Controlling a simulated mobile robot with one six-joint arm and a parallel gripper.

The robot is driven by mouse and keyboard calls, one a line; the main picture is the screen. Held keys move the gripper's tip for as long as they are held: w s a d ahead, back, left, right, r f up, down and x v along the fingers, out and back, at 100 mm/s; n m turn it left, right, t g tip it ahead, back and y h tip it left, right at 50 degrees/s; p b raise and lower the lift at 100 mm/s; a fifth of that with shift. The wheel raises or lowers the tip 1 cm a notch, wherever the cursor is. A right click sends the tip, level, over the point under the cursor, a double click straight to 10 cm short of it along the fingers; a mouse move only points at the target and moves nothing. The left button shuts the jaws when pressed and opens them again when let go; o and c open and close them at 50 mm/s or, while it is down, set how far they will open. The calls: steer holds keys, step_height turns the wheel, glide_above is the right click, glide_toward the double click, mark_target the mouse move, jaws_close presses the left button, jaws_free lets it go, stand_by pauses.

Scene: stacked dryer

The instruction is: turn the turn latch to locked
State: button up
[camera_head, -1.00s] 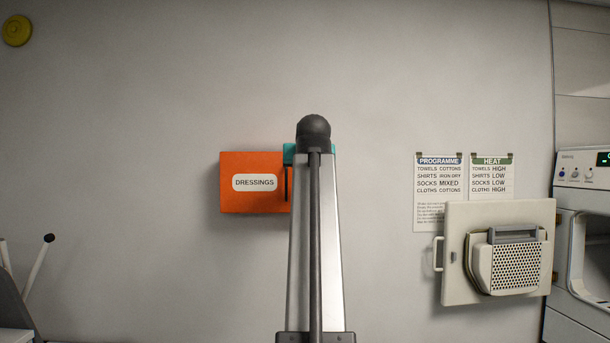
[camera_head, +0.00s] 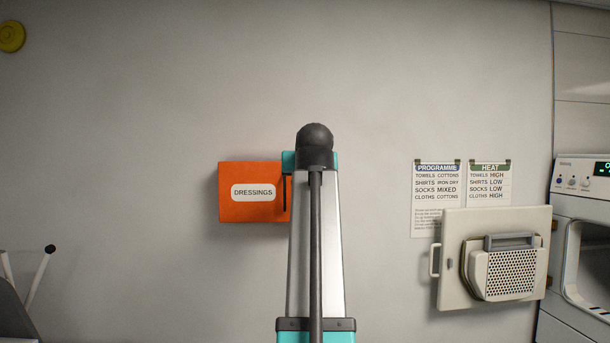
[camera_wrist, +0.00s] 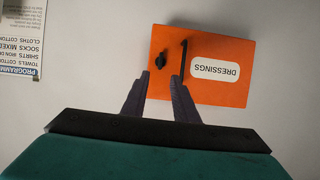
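An orange box (camera_head: 235,208) labelled DRESSINGS is on the wall; it also shows upside down in the wrist view (camera_wrist: 218,92). In the wrist view its face carries a small dark knob (camera_wrist: 156,61), which looks like the turn latch, and a slim dark bar handle (camera_wrist: 183,53) beside it. My gripper (camera_wrist: 160,76) is open and empty. Its fingertips show just below the knob in the picture, with the knob roughly between them sideways; contact cannot be told. In the head view my arm hides the knob and the box's right part.
A pale open dryer door (camera_head: 452,222) with a grille juts out at the right, beside the dryer (camera_head: 575,210). Programme and heat sheets (camera_head: 437,190) hang above it. A yellow disc (camera_head: 11,36) is at upper left. The wall around the box is clear.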

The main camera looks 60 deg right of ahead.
steer(key=shift+p+v, duration=1.05)
steer(key=shift+p, duration=0.2)
